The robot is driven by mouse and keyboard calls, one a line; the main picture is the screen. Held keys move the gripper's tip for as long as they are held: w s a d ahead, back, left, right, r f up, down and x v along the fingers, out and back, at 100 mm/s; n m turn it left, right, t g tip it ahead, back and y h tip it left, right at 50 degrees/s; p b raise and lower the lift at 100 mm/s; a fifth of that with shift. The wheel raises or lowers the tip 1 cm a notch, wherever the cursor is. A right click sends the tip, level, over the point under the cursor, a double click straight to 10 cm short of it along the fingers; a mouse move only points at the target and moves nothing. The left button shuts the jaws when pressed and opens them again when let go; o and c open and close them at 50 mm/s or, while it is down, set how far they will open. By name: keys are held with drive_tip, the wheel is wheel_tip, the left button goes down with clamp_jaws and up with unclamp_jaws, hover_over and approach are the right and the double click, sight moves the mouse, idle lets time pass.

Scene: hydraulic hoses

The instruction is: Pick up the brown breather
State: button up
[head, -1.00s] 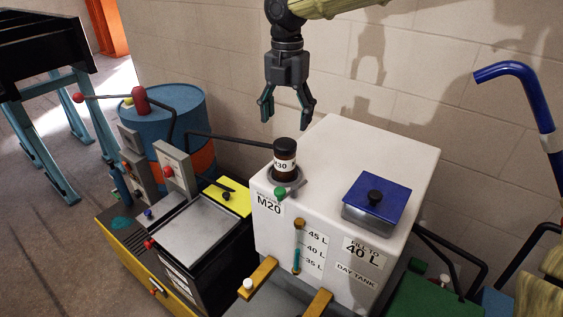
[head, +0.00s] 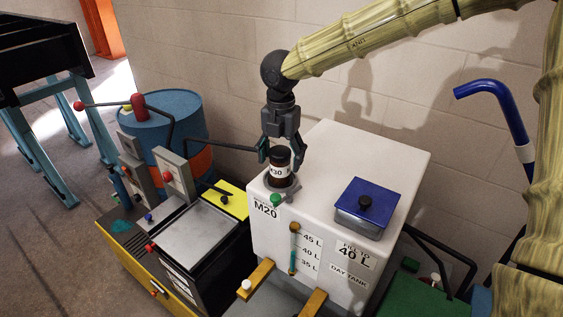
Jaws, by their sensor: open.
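The brown breather (head: 279,177) stands upright in a grey collar on the top left of the white day tank (head: 330,160). It has a dark cap and a white label band ending in "30". My gripper (head: 282,155) is directly above it, pointing down. Its fingers are open, one on the left and one on the right of the breather's upper part. I cannot tell whether either finger touches it. The gripper hides little of the breather.
A blue-lidded filler box (head: 366,205) with a black knob sits on the tank's right side. A green knob (head: 275,199) is just in front of the breather. A blue drum (head: 172,122) stands at the left.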

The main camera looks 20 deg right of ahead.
drive_tip(key=shift+w+f, duration=0.35)
drive_tip(key=shift+f, duration=0.35)
drive_tip(key=shift+s+r, duration=0.15)
drive_tip(key=shift+s, duration=0.1)
drive_tip(key=shift+c, duration=1)
drive_tip(key=c, duration=1)
drive_tip(key=shift+w, duration=0.1)
